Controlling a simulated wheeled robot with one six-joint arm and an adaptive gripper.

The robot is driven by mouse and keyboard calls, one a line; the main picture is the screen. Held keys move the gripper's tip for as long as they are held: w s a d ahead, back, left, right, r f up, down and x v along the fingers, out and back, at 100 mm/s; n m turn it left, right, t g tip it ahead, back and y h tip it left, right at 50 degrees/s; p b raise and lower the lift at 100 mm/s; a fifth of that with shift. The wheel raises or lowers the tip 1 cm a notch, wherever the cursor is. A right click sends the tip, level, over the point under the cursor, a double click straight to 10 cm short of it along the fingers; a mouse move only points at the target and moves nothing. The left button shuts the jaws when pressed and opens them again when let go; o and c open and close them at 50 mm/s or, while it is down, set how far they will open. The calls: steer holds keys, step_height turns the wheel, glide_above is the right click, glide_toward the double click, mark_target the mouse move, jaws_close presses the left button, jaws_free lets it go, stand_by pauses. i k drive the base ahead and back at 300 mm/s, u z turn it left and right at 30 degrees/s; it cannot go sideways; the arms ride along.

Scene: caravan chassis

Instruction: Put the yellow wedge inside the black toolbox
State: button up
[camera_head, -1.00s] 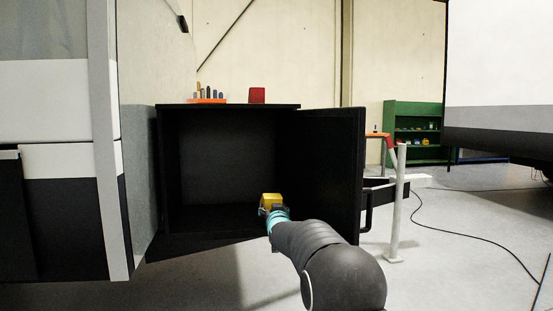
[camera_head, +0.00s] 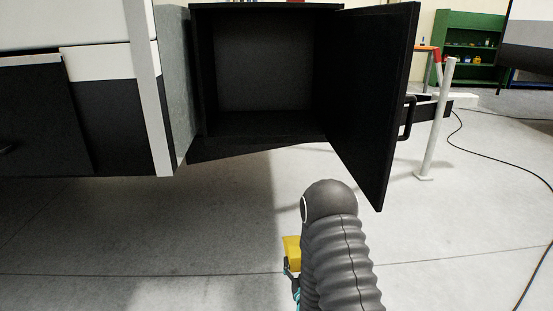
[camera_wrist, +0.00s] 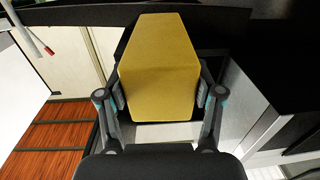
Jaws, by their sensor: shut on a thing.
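The yellow wedge (camera_wrist: 158,70) is held between the two fingers of my gripper (camera_wrist: 160,98) in the wrist view. My gripper is shut on its sides. In the head view the yellow wedge (camera_head: 291,249) shows low in the middle, partly hidden behind my grey arm. Only a small part of my gripper (camera_head: 289,270) shows there. The black toolbox (camera_head: 201,75) stands beyond, its door swung open to the right and its inside looking empty. The wedge is outside the toolbox, apart from it and on the near side.
The open black door (camera_head: 375,90) sticks out toward me on the right. A white post (camera_head: 437,120) and a black cable (camera_head: 462,160) are farther right. A green shelf (camera_head: 470,45) stands at the back. The caravan body (camera_head: 110,110) is at left. Grey floor in front is clear.

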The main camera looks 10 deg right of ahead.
mark_target(260, 123)
steer(key=u, duration=1.9)
steer(key=i, duration=1.7)
steer(key=z, duration=2.75)
